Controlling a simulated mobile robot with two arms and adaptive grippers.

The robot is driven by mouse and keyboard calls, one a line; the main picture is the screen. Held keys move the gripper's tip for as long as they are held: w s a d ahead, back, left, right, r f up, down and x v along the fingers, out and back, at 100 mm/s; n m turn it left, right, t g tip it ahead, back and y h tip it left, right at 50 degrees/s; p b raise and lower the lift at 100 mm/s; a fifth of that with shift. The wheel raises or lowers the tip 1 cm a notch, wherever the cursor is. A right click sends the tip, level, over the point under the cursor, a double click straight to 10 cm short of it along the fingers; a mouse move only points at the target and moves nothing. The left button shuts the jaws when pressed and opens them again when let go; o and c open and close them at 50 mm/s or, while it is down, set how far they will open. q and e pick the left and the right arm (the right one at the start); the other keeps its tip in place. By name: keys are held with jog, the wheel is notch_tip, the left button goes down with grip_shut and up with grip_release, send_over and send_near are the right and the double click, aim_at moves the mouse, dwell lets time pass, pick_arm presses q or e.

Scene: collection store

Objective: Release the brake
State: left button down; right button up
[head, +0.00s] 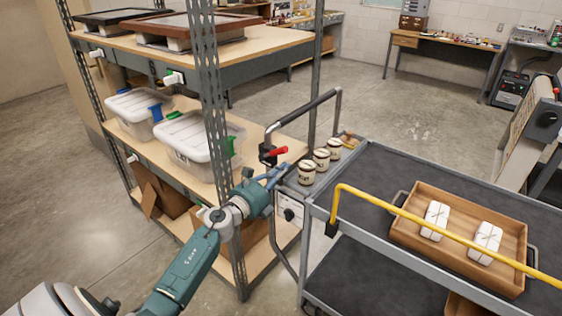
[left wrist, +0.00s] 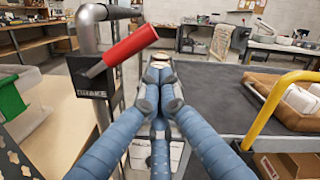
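The brake has a red handle (head: 277,151) on a black bracket fixed to the cart's grey push bar (head: 310,108). In the left wrist view the red handle (left wrist: 130,45) slants up to the right, and the bracket (left wrist: 90,85) carries lettering that seems to read BRAKE. My left gripper (head: 279,174) is just below the handle in the head view. In the left wrist view its blue fingers (left wrist: 160,78) meet at the tips, with nothing seen between them. They are right of and below the red handle, apparently apart from it. My right gripper is not in view.
The grey cart (head: 375,160) bears several jars (head: 321,158), a yellow bar (head: 430,225) and a wooden tray (head: 415,205) with white packages. A shelf rack (head: 210,110) with lidded bins stands close to my left arm. Open floor lies behind the cart.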

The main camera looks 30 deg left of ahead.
pick_arm(q)
jog(key=shift+w+a+r, duration=0.1)
jog(key=shift+a+r, duration=0.35)
jog(key=shift+r, duration=0.2)
jog(key=shift+a+r+n+p, duration=0.1)
jog(key=shift+r+n+p, duration=0.3)
jog(key=shift+p, duration=0.3)
